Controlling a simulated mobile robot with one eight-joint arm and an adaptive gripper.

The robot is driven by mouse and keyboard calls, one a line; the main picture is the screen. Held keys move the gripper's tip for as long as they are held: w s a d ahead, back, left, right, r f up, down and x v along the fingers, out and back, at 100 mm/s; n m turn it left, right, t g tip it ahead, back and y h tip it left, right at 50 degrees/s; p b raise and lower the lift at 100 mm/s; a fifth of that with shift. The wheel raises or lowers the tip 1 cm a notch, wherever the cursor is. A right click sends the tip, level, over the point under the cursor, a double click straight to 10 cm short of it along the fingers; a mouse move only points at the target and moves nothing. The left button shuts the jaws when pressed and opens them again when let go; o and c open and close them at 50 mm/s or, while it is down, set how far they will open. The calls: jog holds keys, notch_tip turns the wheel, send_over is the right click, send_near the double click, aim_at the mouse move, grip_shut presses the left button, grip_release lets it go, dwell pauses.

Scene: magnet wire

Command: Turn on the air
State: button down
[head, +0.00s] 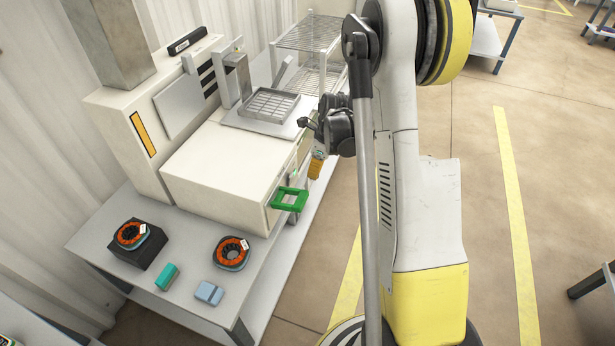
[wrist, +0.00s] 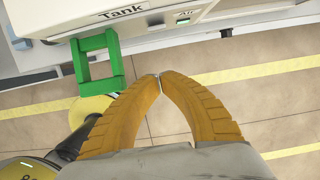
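The white machine (head: 225,170) stands on a grey bench. In the wrist view its front (wrist: 70,12) carries a "Tank" label (wrist: 122,11) and, to the right, a small "Air" label (wrist: 185,14) with a small green-lit switch (wrist: 184,21) under it. Whether the switch is on, I cannot tell. A green square handle (wrist: 97,60) sticks out below "Tank"; it also shows in the head view (head: 288,199). My gripper (wrist: 158,78) is shut and empty, its orange fingertips together, below and apart from the Air switch. In the head view my gripper (head: 316,168) is beside the machine's front.
Two orange-and-black wound rings (head: 232,252) (head: 131,234), a teal block (head: 167,277) and a light blue block (head: 209,293) lie at the bench's near end. A metal tray (head: 268,104) sits on top of the machine. The floor beside the bench is clear.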

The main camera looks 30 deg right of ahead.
jog(key=shift+s+d+r, duration=0.15)
jog(key=shift+r, duration=0.4)
jog(key=shift+s+d+r, duration=0.1)
jog(key=shift+s+r, duration=0.05)
jog(key=shift+r, duration=0.4)
jog(key=shift+a, duration=0.1)
jog(key=s+a+r+n+t+h, duration=0.1)
jog(key=s+a+r+n, duration=0.2)
jog(key=a+r+n, duration=0.4)
jog(key=s+a+r+n+t, duration=0.1)
jog(key=s+a+r+n, duration=0.3)
jog(key=r, duration=0.5)
jog(key=s+a+r+n+t, duration=0.1)
jog(key=s+a+r+n, duration=0.2)
jog(key=s+n, duration=0.3)
jog(key=s+a+r+n+t, duration=0.2)
jog(key=s+a+n, duration=0.3)
jog(key=n, duration=0.6)
jog(key=shift+s+r, duration=0.55)
jog(key=shift+s, duration=0.15)
